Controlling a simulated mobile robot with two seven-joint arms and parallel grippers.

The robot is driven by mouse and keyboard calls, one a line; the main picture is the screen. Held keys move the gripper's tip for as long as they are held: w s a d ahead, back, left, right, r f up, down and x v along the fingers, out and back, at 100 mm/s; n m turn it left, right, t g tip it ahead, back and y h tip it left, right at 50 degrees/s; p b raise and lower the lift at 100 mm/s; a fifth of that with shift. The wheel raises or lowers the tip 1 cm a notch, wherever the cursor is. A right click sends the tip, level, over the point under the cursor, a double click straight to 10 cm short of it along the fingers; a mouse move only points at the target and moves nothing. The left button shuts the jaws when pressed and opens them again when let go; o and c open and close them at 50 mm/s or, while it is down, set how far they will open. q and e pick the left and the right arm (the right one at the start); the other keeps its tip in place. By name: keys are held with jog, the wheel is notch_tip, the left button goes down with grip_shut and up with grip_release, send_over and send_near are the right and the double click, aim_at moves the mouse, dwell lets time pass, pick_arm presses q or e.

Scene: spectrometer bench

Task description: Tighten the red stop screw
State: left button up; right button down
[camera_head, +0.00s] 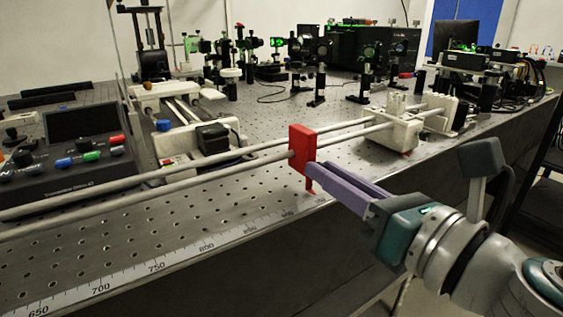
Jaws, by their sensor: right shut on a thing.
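The red stop (302,143) is an upright red block sitting on the two pale parallel rods, above the front part of the perforated bench. My right gripper (316,171) comes in from the lower right with long purple fingers. Its fingertips are together at the lower right side of the red stop, shut on its screw. The screw itself is mostly hidden by the fingertips, so its turn cannot be seen. A thin red part of the stop shows just below the fingertips. My left gripper is not in view.
The rods (150,180) run from the left edge to a white carriage (392,132) at the right. A control box (68,160) with knobs stands at the left. A scale strip (180,262) lines the bench's front edge. Optical mounts stand behind.

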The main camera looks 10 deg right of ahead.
jog(key=m+p, duration=0.4)
jog(key=m, duration=1.4)
jog(key=shift+f, duration=0.1)
jog(key=shift+m, duration=0.3)
jog(key=c, duration=0.8)
grip_release()
jog(key=v, duration=1)
